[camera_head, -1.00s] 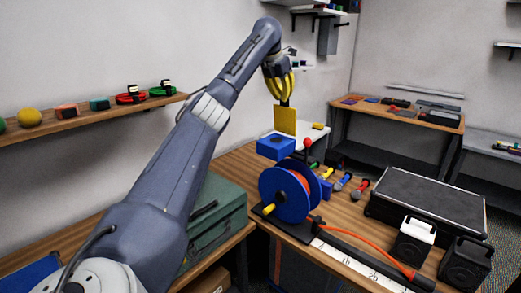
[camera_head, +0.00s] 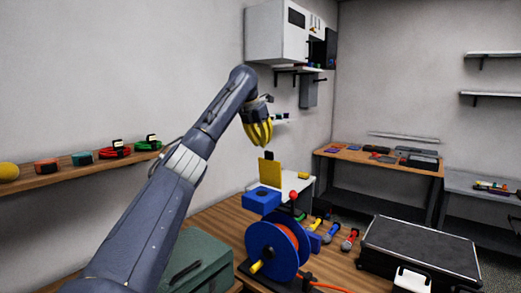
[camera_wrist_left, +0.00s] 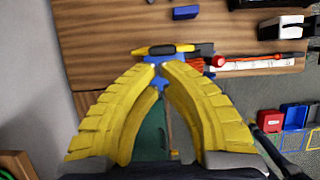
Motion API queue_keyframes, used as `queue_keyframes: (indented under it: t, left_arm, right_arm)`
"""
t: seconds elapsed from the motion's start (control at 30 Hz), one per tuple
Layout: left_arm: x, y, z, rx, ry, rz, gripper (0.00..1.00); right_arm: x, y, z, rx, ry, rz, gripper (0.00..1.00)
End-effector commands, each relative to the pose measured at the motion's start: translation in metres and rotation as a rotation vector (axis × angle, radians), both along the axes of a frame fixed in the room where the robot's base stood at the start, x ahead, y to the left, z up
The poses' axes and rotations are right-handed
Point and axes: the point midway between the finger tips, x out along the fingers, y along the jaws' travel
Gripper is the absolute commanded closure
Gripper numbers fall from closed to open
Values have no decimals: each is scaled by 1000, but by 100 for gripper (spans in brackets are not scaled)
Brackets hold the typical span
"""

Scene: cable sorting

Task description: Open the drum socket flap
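The cable drum (camera_head: 278,248) is a blue reel with orange cable, standing on the wooden bench. The blue socket box (camera_head: 262,200) sits above it. A yellow flap (camera_head: 269,172) with a dark tab on top stands upright at the box's back edge, so it looks open. My left gripper (camera_head: 259,140) has yellow fingers and hangs just above and left of the flap, apart from it. In the left wrist view its fingertips (camera_wrist_left: 161,64) almost meet, with nothing clearly held; blue drum parts show behind them. My right gripper is not in view.
A green case (camera_head: 195,262) lies left of the drum. Coloured connectors (camera_head: 333,236) lie right of it. A large black case (camera_head: 420,250) is farther right. A shelf (camera_head: 85,173) with small items runs along the left wall.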

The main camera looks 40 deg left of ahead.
Motion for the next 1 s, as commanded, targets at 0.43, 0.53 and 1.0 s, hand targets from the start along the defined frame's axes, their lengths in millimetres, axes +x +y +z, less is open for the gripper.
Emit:
queue_keyframes:
  t: [0.43,0.53,1.0]
  left_arm:
    - [11,-1,46,-2,-2,-1,100]
    - [11,-1,51,-2,-2,-1,100]
    - [35,-20,39,-13,-14,91,100]
  right_arm:
    - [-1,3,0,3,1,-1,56]
    - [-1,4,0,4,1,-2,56]
    - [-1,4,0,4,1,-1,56]
